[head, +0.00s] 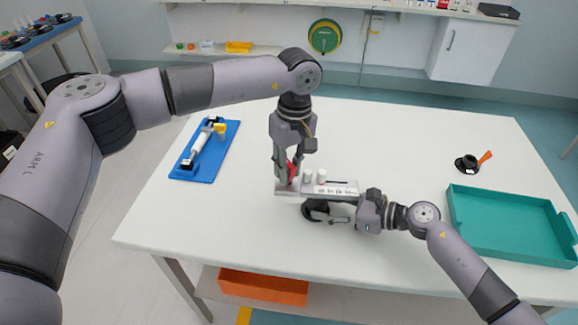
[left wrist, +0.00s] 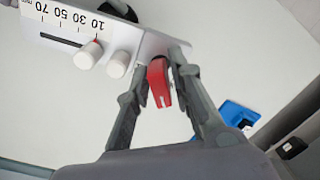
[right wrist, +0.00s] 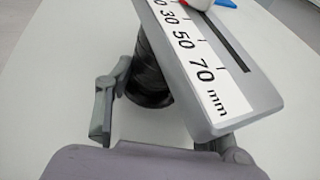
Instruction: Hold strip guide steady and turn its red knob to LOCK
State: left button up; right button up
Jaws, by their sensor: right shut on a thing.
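The strip guide (head: 343,189) is a pale grey plate with a millimetre scale and two white rollers, on a dark round post above the table. Its red knob (head: 291,173) is at the plate's left end. My left gripper (head: 285,178) comes down over that end. In the left wrist view its fingers (left wrist: 161,52) stand open on either side of the red knob (left wrist: 158,83). My right gripper (head: 322,209) is shut on the strip guide below the plate; in the right wrist view the scale end (right wrist: 205,75) hides part of one finger. The LOCK mark is not readable.
A blue tray (head: 226,150) with a white and yellow tool lies at the table's left. A teal tray (head: 470,240) and a black round piece with an orange handle (head: 468,163) are at the right. The white table (head: 400,130) is clear behind the guide.

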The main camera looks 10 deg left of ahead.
pick_arm(q)
grip_shut()
jog(key=shift+n, duration=1.3)
jog(key=shift+o, duration=0.2)
grip_release()
jog(key=shift+r, duration=0.1)
